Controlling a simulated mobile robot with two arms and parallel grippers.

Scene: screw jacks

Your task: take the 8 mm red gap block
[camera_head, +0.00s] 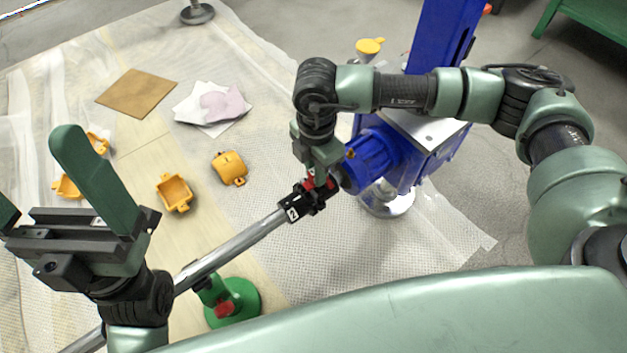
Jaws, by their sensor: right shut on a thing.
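My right gripper (318,183) reaches down beside the blue machine and is shut on a small red piece (309,184), which looks like the red gap block. The gripper covers part of this piece, and I cannot read any size on it. It is at a black clamp (293,207) with a white label at the upper end of a grey metal bar (240,243). I cannot tell whether the piece touches the clamp. My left gripper (45,190) is open and empty at the left, its two green fingers wide apart.
A blue machine (440,150) stands right of the clamp. A green stand (250,298) with a red part is under the bar. Several orange pieces (174,191), a brown sheet (137,93) and white paper (190,108) lie on the covered floor. A green bench (590,18) is at the upper right.

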